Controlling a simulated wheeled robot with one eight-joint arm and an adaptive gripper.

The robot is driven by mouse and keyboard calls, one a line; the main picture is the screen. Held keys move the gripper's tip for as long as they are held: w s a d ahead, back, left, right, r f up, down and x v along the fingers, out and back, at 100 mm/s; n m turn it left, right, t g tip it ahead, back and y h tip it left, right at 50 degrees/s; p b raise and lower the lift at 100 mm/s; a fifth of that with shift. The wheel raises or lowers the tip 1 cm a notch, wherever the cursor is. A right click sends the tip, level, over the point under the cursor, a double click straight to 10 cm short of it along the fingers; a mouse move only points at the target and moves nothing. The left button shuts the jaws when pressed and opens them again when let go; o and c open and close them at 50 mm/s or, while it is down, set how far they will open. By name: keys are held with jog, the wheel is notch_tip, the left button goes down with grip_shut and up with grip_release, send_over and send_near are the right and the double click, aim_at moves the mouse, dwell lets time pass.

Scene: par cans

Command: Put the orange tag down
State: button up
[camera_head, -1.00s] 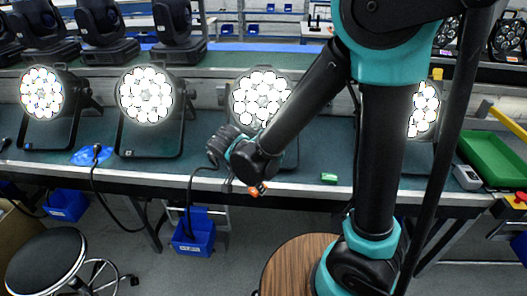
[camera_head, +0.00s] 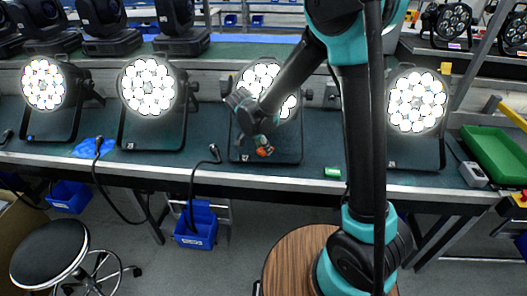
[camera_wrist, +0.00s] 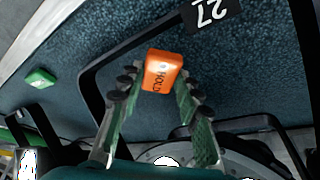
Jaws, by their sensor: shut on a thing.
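The orange tag (camera_wrist: 162,71) with dark lettering is held between the two fingertips of my gripper (camera_wrist: 155,88) in the wrist view. In the head view the orange tag (camera_head: 265,151) shows below my gripper (camera_head: 262,143), in front of the third lit par can (camera_head: 283,102). My gripper is shut on it. The tag is over the dark green bench mat, within the black stand frame of that par can. I cannot tell whether it touches the mat.
A green block (camera_head: 333,172) lies near the bench's front edge and also shows in the wrist view (camera_wrist: 40,78). Lit par cans stand on both sides, one at right (camera_head: 416,102). A black label reading 27 (camera_wrist: 212,14) is near the tag. A green tray (camera_head: 497,152) is far right.

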aim_at(262, 148)
jog(key=shift+w, duration=0.25)
jog(key=shift+w+f, duration=0.3)
jog(key=shift+f, duration=0.6)
jog(key=shift+w+f, duration=0.25)
jog(key=shift+f, duration=0.6)
jog(key=o, duration=0.9)
jog(key=shift+f, duration=0.15)
jog(key=shift+o, duration=0.2)
